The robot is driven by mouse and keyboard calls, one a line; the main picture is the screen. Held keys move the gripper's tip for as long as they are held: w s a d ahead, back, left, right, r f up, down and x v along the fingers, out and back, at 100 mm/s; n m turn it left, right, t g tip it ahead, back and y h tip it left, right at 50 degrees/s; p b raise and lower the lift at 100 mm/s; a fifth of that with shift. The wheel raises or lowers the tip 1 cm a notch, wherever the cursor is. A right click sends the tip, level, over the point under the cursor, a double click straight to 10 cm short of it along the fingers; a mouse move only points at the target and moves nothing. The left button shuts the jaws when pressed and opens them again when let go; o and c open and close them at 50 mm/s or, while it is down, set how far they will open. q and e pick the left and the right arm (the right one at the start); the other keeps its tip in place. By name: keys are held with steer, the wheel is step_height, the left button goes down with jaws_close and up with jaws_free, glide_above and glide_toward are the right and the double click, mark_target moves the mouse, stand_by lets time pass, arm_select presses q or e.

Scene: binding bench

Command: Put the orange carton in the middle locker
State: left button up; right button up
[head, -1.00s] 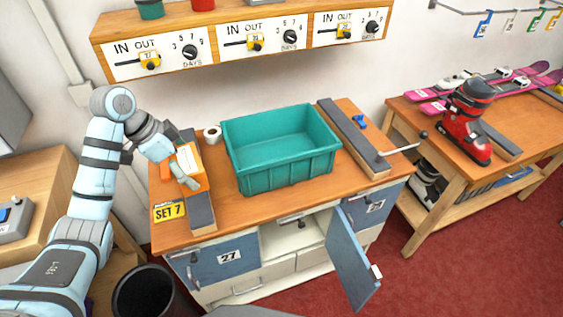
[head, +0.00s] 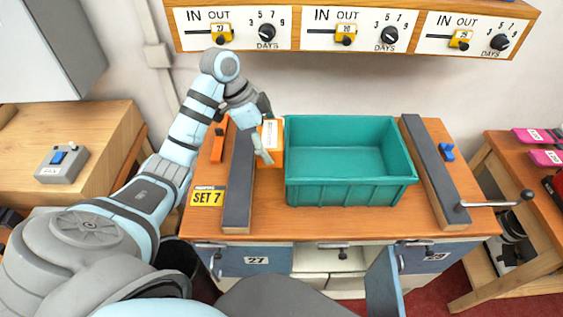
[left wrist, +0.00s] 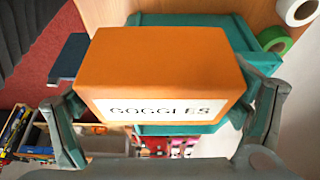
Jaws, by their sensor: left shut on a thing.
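The orange carton (head: 269,151) has a white label; in the left wrist view the carton (left wrist: 160,62) fills the middle and its label reads GOGGLES. My left gripper (head: 262,147) is shut on it, with one finger on each side in the left wrist view (left wrist: 166,118). It is held at the left of the teal bin, over the bench top; its height above the bench is hard to tell. The middle locker (head: 318,260) is an open compartment under the bench front, between lockers 27 and 29. Its blue door (head: 384,284) swings out toward me. My right gripper is not in view.
The empty teal bin (head: 350,190) fills the middle of the bench. Dark rails (head: 239,185) and (head: 432,170) flank it. A metal lever (head: 495,203) sticks out at the right. A shelf with slider panels (head: 345,29) hangs above. Locker 27 (head: 240,262) is shut.

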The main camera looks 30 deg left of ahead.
arm_select(q)
steer(key=f, duration=1)
steer(key=f+b, duration=0.1)
steer(key=f, duration=0.4)
steer(key=shift+w+f, duration=0.25)
steer(key=shift+f, duration=0.15)
steer(key=shift+s+f, duration=0.1)
steer(key=shift+f, duration=0.2)
steer(key=o, duration=1.1)
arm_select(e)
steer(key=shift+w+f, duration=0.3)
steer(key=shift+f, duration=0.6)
arm_select(q)
steer(key=shift+r, duration=0.1)
